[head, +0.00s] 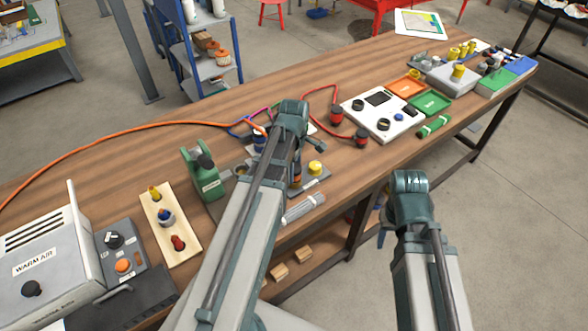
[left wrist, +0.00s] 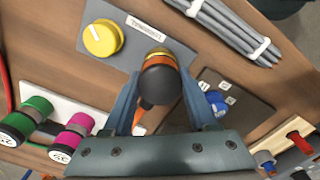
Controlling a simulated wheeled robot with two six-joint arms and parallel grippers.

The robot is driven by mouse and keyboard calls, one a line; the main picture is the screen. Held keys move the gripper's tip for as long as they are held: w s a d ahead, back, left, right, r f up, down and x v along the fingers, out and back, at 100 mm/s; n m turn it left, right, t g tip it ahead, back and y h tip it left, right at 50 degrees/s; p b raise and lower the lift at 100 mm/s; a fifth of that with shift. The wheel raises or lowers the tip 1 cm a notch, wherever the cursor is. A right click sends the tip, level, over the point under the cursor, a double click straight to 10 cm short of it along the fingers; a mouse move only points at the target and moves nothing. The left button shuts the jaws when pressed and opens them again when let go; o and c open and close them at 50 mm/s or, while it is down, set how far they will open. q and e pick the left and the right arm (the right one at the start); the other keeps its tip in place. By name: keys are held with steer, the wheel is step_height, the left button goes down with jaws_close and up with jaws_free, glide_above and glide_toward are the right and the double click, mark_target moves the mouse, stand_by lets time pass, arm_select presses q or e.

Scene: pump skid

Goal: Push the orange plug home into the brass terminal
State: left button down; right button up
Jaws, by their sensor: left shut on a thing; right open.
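The orange plug (left wrist: 158,80), with a black body and an orange band, sits between the two fingers of my left gripper (left wrist: 160,90) in the left wrist view. The gripper is shut on it. The brass terminal (left wrist: 157,51) shows as a small brass-coloured edge just beyond the plug's far end. The plug covers most of it, so I cannot tell how deep the plug sits. In the head view my left arm hides most of the plug and terminal. My right arm hangs in front of the bench, and its gripper is not seen.
A yellow knob (left wrist: 102,39) stands beside the terminal on a grey plate (left wrist: 134,61). A bundle of grey rods (left wrist: 235,28) lies close by. Green (left wrist: 35,108) and magenta (left wrist: 78,125) connectors and a blue knob (left wrist: 214,98) are also near. An orange cable (head: 100,147) crosses the bench.

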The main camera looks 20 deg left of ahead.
arm_select(q)
steer(key=shift+f, duration=0.2)
steer(key=shift+c, duration=0.6)
jaws_free()
steer(key=shift+r, duration=0.1)
step_height(320, 180, up, 14)
steer(key=p, duration=1.3)
steer(key=shift+f, duration=0.2)
